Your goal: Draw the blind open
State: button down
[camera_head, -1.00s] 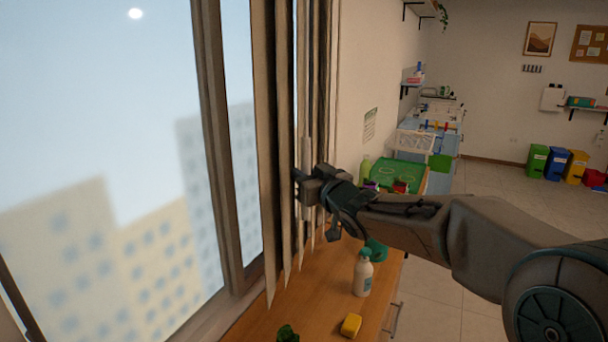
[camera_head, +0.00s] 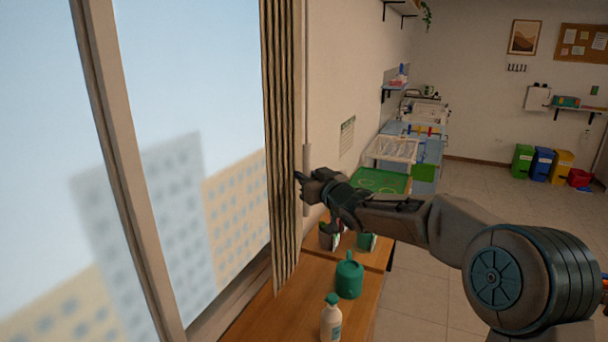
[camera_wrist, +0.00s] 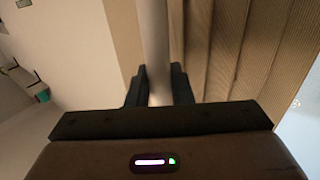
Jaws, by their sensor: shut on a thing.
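The blind (camera_head: 281,140) is a stack of brown vertical slats, bunched together at the right end of the window (camera_head: 190,80). It also shows in the wrist view (camera_wrist: 240,50), on the right. A pale wand (camera_head: 306,165) hangs upright beside the stack. In the wrist view the wand (camera_wrist: 154,40) runs down between the two dark fingers. My gripper (camera_head: 301,180) is shut on the wand, just right of the slats. The fingertips are small in the head view.
A wooden counter (camera_head: 270,325) runs below the window. A green watering can (camera_head: 349,277), a white bottle with a green top (camera_head: 331,318) and potted plants stand on it, below my arm. The glass to the left is uncovered.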

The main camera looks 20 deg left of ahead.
jog(key=shift+w, duration=0.3)
jog(key=c, duration=1.3)
grip_release()
jog(key=shift+c, duration=0.2)
jog(key=shift+d, duration=0.15)
jog(key=b+v, duration=0.3)
jog(key=v, duration=1)
jog(key=shift+s+d, duration=0.25)
